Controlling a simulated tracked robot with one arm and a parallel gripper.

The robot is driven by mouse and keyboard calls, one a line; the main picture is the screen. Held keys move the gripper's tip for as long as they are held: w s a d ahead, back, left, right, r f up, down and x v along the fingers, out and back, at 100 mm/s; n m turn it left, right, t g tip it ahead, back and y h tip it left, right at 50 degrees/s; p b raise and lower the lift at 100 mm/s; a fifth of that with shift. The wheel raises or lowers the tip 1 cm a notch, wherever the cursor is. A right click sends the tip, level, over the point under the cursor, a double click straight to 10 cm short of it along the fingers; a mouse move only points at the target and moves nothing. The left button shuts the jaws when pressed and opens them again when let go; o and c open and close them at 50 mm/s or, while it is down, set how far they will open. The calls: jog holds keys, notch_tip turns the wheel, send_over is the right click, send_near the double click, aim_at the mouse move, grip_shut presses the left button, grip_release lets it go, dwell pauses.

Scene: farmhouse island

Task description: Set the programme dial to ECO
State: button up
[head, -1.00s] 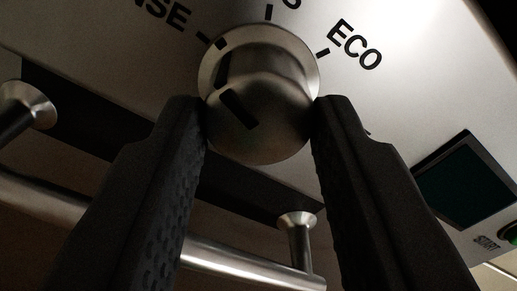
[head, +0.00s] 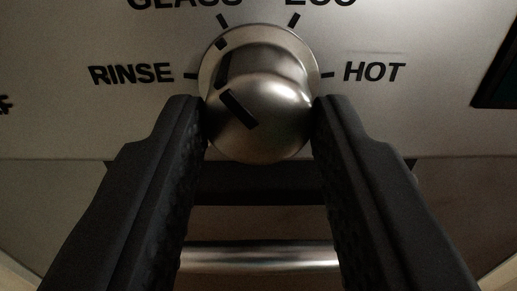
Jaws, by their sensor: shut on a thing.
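The programme dial (head: 270,85) is a round brushed-metal knob with a black pointer mark, at the upper middle of the head view. My gripper (head: 260,118) is shut on it, one dark finger on each side. The pointer mark (head: 238,108) slants up and left, closest to the tick by GLASS (head: 184,3); I cannot tell whether it lines up exactly. The ECO label (head: 320,3) and its tick are up and right of the dial, cut by the top edge. RINSE (head: 131,74) is at left and HOT (head: 374,72) at right.
The metal control panel (head: 440,120) surrounds the dial. A dark display (head: 498,82) is at the right edge. A metal bar handle (head: 260,256) runs across below the panel, between my fingers in the picture.

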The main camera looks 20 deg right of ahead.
jog(key=m, duration=0.2)
jog(key=shift+a+r+m, duration=0.15)
jog(key=shift+m, duration=0.25)
jog(key=m+b, duration=0.1)
jog(key=m, duration=0.2)
jog(key=shift+m+b, duration=0.3)
jog(key=m+b, duration=0.2)
jog(key=m, duration=0.1)
jog(key=m+b, duration=0.1)
jog(key=m, duration=0.1)
jog(key=shift+d, duration=0.25)
jog(key=shift+m+b, duration=0.3)
jog(key=shift+d, duration=0.1)
jog(key=o, duration=1)
jog(key=shift+c, duration=0.2)
jog(key=shift+s, duration=0.1)
